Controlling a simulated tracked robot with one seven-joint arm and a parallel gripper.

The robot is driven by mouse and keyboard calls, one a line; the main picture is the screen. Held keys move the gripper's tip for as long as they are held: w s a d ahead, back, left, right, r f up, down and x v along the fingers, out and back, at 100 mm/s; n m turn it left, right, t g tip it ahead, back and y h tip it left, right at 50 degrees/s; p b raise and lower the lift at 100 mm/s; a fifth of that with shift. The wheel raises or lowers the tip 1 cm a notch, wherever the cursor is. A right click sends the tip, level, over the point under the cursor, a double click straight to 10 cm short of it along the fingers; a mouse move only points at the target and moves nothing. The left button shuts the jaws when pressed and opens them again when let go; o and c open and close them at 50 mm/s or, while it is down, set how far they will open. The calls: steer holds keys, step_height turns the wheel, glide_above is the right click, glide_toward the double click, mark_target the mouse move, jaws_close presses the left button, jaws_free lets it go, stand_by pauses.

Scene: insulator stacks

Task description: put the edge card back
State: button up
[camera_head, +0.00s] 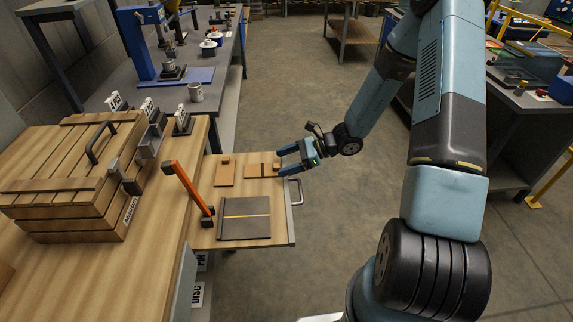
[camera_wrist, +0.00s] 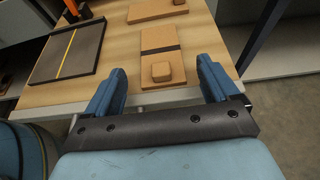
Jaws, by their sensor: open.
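A pulled-out wooden board (camera_head: 207,231) carries two flat brown cards. The one nearer my gripper (camera_head: 281,160) has a dark band and a small block knob; this banded card (camera_head: 254,171) also shows in the wrist view (camera_wrist: 159,42). The other brown card (camera_head: 225,174) is plain with a small block at its far end, and shows in the wrist view (camera_wrist: 150,11). I cannot tell which is the edge card. My gripper is open and empty, its fingers on either side of the banded card's knob (camera_wrist: 161,72) in the wrist view; I see no contact.
A dark grey plate (camera_head: 244,218) with a yellow line lies on the board, beside an orange lever (camera_head: 187,187). A wooden crate (camera_head: 70,175) stands on the bench at left. A metal handle (camera_head: 297,191) juts from the board's right edge.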

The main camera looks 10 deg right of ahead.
steer(key=v, duration=1)
steer(key=s+r+n+h, duration=0.4)
steer(key=s+r+n, duration=0.15)
steer(key=r, duration=0.45)
steer(key=s+r+n+h, duration=0.4)
steer(key=s+r+n, duration=0.15)
steer(key=r, duration=0.55)
steer(key=s+d+r+n+t+h, duration=0.2)
steer(key=s+d+r+n, duration=0.1)
steer(key=s+r, duration=0.3)
steer(key=s+d+r+n+t+h, duration=0.3)
steer(key=s+r+n, duration=0.1)
steer(key=s+r, duration=0.3)
steer(key=shift+d, duration=0.4)
